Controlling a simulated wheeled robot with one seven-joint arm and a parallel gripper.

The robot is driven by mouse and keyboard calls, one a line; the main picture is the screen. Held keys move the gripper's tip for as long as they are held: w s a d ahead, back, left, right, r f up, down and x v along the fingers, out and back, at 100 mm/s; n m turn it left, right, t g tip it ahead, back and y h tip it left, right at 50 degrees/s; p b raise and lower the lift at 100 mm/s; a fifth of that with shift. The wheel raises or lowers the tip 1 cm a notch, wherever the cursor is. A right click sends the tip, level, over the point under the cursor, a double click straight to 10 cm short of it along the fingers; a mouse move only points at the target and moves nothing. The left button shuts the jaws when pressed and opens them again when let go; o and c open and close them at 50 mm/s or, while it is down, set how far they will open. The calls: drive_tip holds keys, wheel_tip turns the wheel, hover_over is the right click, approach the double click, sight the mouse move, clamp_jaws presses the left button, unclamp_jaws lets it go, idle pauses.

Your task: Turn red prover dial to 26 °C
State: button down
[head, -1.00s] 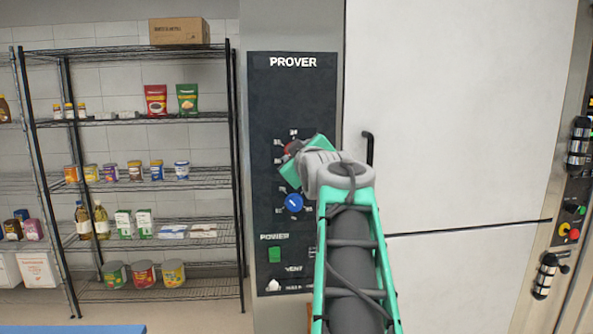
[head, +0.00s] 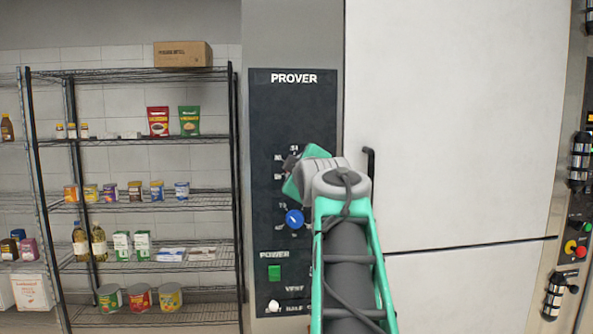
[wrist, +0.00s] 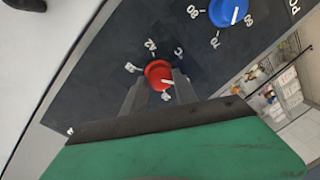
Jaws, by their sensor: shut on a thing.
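The red prover dial (wrist: 158,71) shows in the wrist view, on the dark panel between the two fingertips of my gripper (wrist: 159,84). The jaws are shut on the dial, one finger on each side. Its white pointer mark faces the lower right of that view, towards a partly hidden number. The numbers around it are small and hard to read. In the head view my gripper (head: 292,178) is at the prover panel (head: 262,130), and the wrist hides the red dial there.
A blue dial (head: 294,219) sits just below on the same panel; it also shows in the wrist view (wrist: 229,10). A green power switch (head: 274,272) is lower down. A black door handle (head: 370,165) is close to the right of my wrist. Wire shelving (head: 140,205) stands left.

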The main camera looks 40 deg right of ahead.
drive_tip(key=c, duration=1)
unclamp_jaws()
drive_tip(key=shift+o, duration=0.2)
drive_tip(key=b+v, duration=0.1)
drive_tip(key=v, duration=0.6)
drive_tip(key=shift+s+a+b, duration=0.25)
drive_tip(key=shift+b, duration=0.1)
